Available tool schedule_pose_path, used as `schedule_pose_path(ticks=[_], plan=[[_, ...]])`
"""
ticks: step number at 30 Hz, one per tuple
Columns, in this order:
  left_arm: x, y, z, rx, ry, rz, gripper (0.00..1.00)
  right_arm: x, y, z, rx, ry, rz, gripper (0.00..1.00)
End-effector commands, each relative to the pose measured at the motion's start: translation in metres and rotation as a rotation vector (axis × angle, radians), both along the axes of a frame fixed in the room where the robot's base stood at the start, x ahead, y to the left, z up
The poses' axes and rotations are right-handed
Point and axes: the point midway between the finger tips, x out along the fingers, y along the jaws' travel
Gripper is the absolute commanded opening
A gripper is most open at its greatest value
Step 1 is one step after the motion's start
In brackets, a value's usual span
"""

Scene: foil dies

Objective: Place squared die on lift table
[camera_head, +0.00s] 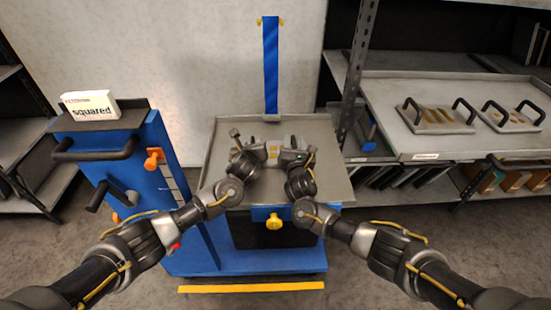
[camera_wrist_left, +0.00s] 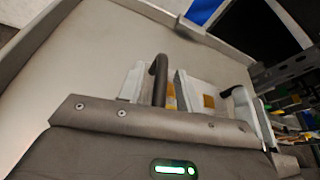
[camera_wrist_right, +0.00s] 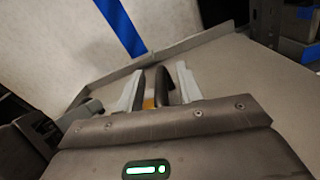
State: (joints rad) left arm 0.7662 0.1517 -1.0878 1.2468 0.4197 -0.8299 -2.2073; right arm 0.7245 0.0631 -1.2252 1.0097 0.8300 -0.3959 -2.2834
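The die (camera_head: 272,152) is a small plate with yellow pads, lying on the grey top of the lift table (camera_head: 332,182), mostly hidden by my grippers. One black handle (camera_wrist_left: 160,75) stands between the fingers of my left gripper (camera_wrist_left: 157,88), which look apart, with a slim gap beside it. My right gripper (camera_wrist_right: 158,92) is likewise around the other black handle (camera_wrist_right: 164,85), its fingers apart. Yellow pads (camera_wrist_left: 208,101) show between the grippers in the left wrist view. A white sign reading "squared" (camera_head: 90,106) stands on the blue cart's side stand (camera_head: 130,115).
A shelf (camera_head: 385,90) at the right holds two other dies with black handles, one (camera_head: 440,118) nearer the lift table and one (camera_head: 512,118) further right. A blue post (camera_head: 270,65) rises behind the table. The tabletop around the die is clear.

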Motion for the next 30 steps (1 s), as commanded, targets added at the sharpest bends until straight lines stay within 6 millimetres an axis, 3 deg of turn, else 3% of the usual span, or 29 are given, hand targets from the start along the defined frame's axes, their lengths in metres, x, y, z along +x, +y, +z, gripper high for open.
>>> schedule_pose_path(ticks=[11, 25, 30], plan=[[-0.006, 0.001, 0.004, 0.001, -0.002, -0.001, 0.34, 0.000, 0.000, -0.001, -0.003, 0.002, 0.000, 0.36], [-0.088, 0.004, 0.037, 0.000, -0.002, -0.004, 0.34, 0.000, 0.000, -0.001, -0.003, 0.002, 0.000, 0.36], [-0.103, 0.004, 0.043, 0.001, -0.003, -0.002, 0.34, 0.000, 0.000, -0.001, -0.003, 0.002, 0.000, 0.36]])
